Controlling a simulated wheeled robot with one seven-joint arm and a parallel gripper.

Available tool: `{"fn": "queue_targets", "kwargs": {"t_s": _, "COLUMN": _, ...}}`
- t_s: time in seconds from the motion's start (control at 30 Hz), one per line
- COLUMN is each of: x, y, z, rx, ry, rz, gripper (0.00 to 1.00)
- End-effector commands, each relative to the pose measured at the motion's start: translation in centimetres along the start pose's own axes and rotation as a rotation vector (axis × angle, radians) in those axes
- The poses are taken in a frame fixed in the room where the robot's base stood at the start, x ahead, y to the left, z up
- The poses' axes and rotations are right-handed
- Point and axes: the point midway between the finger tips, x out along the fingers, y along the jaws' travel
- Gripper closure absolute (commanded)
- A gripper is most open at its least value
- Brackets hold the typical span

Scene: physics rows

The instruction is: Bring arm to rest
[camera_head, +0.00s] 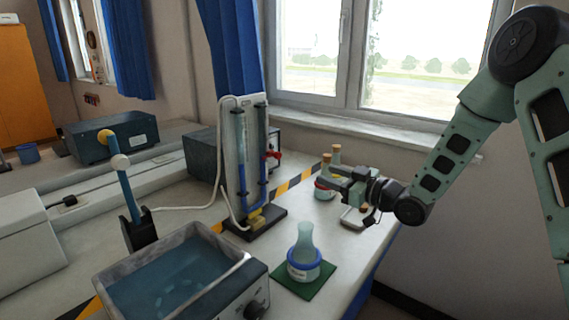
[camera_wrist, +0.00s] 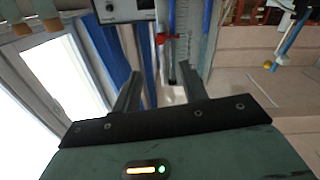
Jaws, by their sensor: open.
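My gripper (camera_head: 338,178) is at the right of the bench in the head view, reaching left from my arm. In the wrist view its two fingers (camera_wrist: 160,90) stand apart with nothing between them. It is level with the corked bottles at the back right, and the picture does not show whether it touches them. My arm comes in from the right edge, raised and bent in front of the window.
A flask (camera_head: 304,255) with a blue ring stands on a green mat (camera_head: 290,282). A water bath (camera_head: 175,275) is at the front left. A tube stand (camera_head: 240,150) rises left of my gripper. Corked bottles (camera_head: 323,190) stand beside the gripper.

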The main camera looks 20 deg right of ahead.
Motion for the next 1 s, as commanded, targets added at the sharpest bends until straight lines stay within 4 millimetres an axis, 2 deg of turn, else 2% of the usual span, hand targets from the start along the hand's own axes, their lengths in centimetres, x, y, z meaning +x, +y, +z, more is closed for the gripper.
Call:
{"fn": "queue_targets", "kwargs": {"t_s": 0.13, "x": 0.6, "y": -1.0, "z": -0.2, "rx": -0.003, "ry": -0.039, "rz": -0.01, "gripper": 0.57}}
{"fn": "queue_targets", "kwargs": {"t_s": 0.23, "x": 1.8, "y": -3.3, "z": -0.6, "rx": -0.009, "ry": -0.146, "rz": -0.028, "gripper": 0.57}}
{"fn": "queue_targets", "kwargs": {"t_s": 0.37, "x": 2.6, "y": -8.4, "z": -0.9, "rx": -0.011, "ry": -0.374, "rz": -0.057, "gripper": 0.57}}
{"fn": "queue_targets", "kwargs": {"t_s": 0.47, "x": 1.6, "y": -12.8, "z": -1.3, "rx": -0.007, "ry": -0.562, "rz": -0.073, "gripper": 0.57}}
{"fn": "queue_targets", "kwargs": {"t_s": 0.57, "x": -0.9, "y": -17.1, "z": -1.8, "rx": 0.005, "ry": -0.746, "rz": -0.088, "gripper": 0.57}}
{"fn": "queue_targets", "kwargs": {"t_s": 0.67, "x": -4.5, "y": -21.5, "z": -2.5, "rx": 0.02, "ry": -0.928, "rz": -0.108, "gripper": 0.57}}
{"fn": "queue_targets", "kwargs": {"t_s": 0.8, "x": -11.2, "y": -27.2, "z": -3.9, "rx": 0.046, "ry": -1.173, "rz": -0.144, "gripper": 0.57}}
{"fn": "queue_targets", "kwargs": {"t_s": 0.9, "x": -16.0, "y": -30.3, "z": -4.9, "rx": 0.064, "ry": -1.319, "rz": -0.173, "gripper": 0.57}}
{"fn": "queue_targets", "kwargs": {"t_s": 1.0, "x": -19.8, "y": -32.3, "z": -5.7, "rx": 0.076, "ry": -1.428, "rz": -0.198, "gripper": 0.57}}
